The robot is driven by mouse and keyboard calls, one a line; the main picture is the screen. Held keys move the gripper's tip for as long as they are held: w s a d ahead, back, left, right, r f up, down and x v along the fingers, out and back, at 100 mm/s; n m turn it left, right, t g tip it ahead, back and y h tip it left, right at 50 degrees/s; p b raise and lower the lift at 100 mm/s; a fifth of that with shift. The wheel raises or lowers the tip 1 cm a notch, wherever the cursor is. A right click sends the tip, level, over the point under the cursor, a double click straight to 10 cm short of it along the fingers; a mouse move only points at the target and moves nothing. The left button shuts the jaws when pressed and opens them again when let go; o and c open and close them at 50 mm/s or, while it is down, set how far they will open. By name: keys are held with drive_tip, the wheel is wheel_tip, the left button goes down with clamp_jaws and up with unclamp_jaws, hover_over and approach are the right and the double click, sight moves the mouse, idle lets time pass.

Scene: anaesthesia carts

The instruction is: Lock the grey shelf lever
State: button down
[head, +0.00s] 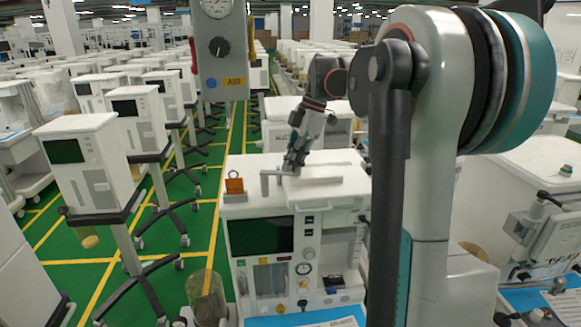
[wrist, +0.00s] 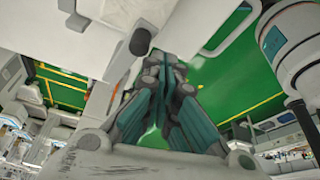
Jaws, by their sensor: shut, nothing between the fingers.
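The grey lever (head: 266,182) appears as a small bent grey bar on the top of the white anaesthesia cart in the middle of the head view, beside a pale flat plate. My gripper (head: 292,166) points down over this cart top, right at the lever's right-hand end. I cannot tell if it touches the lever. In the wrist view my gripper (wrist: 172,65) has its teal fingers together with nothing between them. A pale grey part with a dark round knob (wrist: 140,42) lies just left of the fingertips there; I cannot tell if it belongs to the lever.
An orange block (head: 234,185) stands on the cart top's left side. The cart front has a dark screen (head: 261,235) and a gauge. A grey panel with a black knob (head: 219,47) hangs above. Rows of white carts stand left; green floor (head: 190,255) lies between.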

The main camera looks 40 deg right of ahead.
drive_tip(key=shift+w+d, duration=0.15)
drive_tip(key=shift+d, duration=0.1)
idle(0.3)
drive_tip(key=shift+r, duration=0.1)
drive_tip(key=v, duration=1.1)
drive_tip(key=shift+d+r, duration=0.25)
drive_tip(key=shift+r, duration=0.1)
